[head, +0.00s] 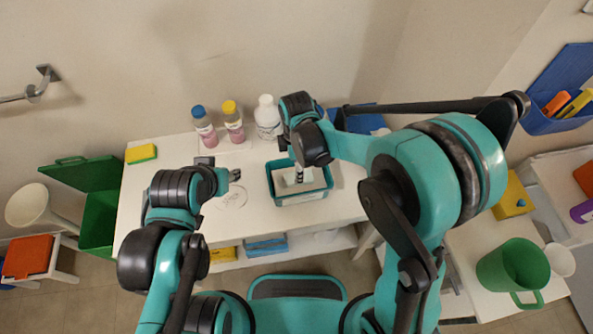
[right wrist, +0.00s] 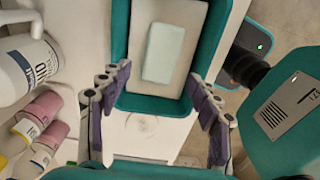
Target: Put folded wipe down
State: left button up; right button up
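The folded wipe (right wrist: 164,53) is a pale bluish-white rectangle. In the right wrist view it lies flat on a larger white cloth or pad (right wrist: 190,22) inside a teal tray (right wrist: 150,104). The tray also shows in the head view (head: 303,200), on the white table, with the wipe partly hidden by my right arm. My right gripper (right wrist: 158,76) is open above the tray, its purple-padded fingers spread wide either side of it, with nothing between them. My left gripper (head: 236,175) is over the table left of the tray; its fingers are too small to judge.
Bottles with blue (head: 204,127) and yellow caps (head: 233,122) and a white bottle (head: 267,119) stand behind the tray. A yellow-green sponge (head: 141,153) lies at the table's left back. A green bin (head: 98,220) stands left. A green mug (head: 513,273) is on the right table.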

notch_tip(320, 180, up, 7)
jog(key=p, duration=0.1)
jog(key=s+d+r+m+t, duration=0.3)
jog(key=s+d+r+m, duration=0.1)
jog(key=d+m, duration=0.5)
jog(key=s+d+r+m+t, duration=0.4)
jog(key=s+d+m, duration=0.2)
jog(key=d+m, duration=0.3)
jog(key=shift+s+d+r+m, duration=0.3)
jog(key=shift+m, duration=0.8)
jog(key=shift+f, duration=0.1)
notch_tip(320, 180, down, 5)
jog(key=b, duration=0.5)
jog(key=shift+f, duration=0.1)
jog(key=shift+o, duration=0.6)
